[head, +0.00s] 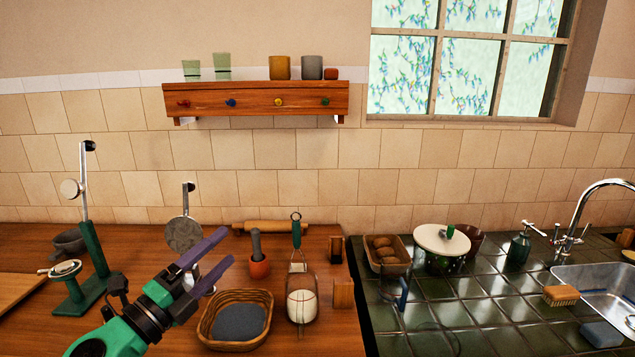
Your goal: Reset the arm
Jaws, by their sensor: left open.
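My left gripper (210,263) comes in from the lower left on a green and black arm. Its two purple fingers are spread apart with nothing between them. My right gripper does not show.
A green scale-like stand (92,252) is at left. Bread basket (374,264), lidded pot (441,241), soap bottle (520,247) and sink (597,284) are at right. A shelf (256,101) hangs above.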

